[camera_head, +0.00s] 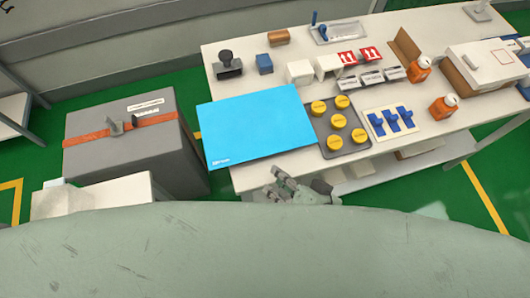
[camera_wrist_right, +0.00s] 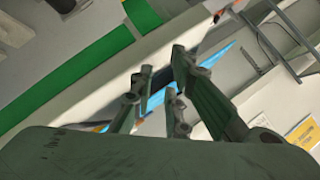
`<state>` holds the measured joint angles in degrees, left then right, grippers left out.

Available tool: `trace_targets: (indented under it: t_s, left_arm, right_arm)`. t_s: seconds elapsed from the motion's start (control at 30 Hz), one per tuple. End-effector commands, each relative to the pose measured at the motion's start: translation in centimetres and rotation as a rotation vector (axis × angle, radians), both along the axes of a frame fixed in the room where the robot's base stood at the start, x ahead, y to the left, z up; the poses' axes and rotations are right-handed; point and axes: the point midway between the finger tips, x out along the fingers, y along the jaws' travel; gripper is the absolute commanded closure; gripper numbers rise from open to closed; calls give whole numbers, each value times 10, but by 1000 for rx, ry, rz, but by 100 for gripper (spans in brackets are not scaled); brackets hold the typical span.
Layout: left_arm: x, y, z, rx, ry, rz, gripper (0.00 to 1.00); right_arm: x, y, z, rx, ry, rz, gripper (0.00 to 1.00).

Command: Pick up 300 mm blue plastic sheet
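The blue plastic sheet (camera_head: 255,125) lies flat at the left end of the white table, with its left corner reaching past the table's edge. My right gripper (camera_head: 279,184) is at the table's front edge, just below the sheet's lower right part in the head view, apart from it. In the right wrist view, the fingers of my right gripper (camera_wrist_right: 162,88) are spread with nothing held between them. A strip of the blue sheet (camera_wrist_right: 216,56) shows behind and beyond the fingers. My left gripper is not in view.
A tray of yellow round pieces (camera_head: 336,142) touches or nearly touches the sheet's right side. A blue block (camera_head: 264,64) and a black stamp (camera_head: 228,66) stand behind it. A grey case (camera_head: 90,118) with an orange strap stands left of the table.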

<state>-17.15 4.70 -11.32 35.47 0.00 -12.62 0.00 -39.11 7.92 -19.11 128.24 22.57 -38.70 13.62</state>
Motion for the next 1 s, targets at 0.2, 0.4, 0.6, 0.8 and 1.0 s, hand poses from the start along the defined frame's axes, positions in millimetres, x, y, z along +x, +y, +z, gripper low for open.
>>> trace_targets:
  t_s: [0.2,0.4,0.6,0.8,1.0]
  left_arm:
    - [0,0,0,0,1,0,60]
    - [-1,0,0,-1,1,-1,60]
    - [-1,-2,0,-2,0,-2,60]
    - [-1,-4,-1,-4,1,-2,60]
    - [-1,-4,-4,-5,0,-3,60]
  right_arm:
    - [-4,32,15,360,-17,-212,85]
    - [-12,25,19,632,-8,-467,85]
    - [-20,11,14,754,-3,-629,85]
    - [-15,8,11,780,-7,-669,85]
    - [9,15,7,781,-8,-668,85]
